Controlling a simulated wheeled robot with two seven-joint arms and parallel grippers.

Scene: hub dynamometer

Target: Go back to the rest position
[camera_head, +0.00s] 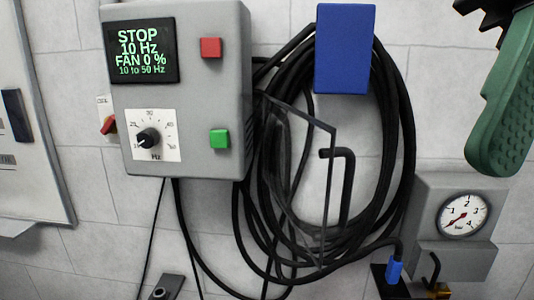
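Neither of my grippers shows in the head view. The grey control box (185,85) hangs on the wall at upper left. Its display (140,50) reads STOP, 10 Hz, FAN 0 %, 10 to 50 Hz. A red button (211,47) and a green button (219,139) sit on its right side. A black knob (148,138) sits on a Hz dial at its lower left, pointing near the low end.
A clear dark-edged panel (330,190) with a black handle stands before coiled black cables (391,130) under a blue box (345,48). A pressure gauge (462,216) is at right. A large green textured object (505,110) is close at upper right. A whiteboard-like panel (38,150) edges the left.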

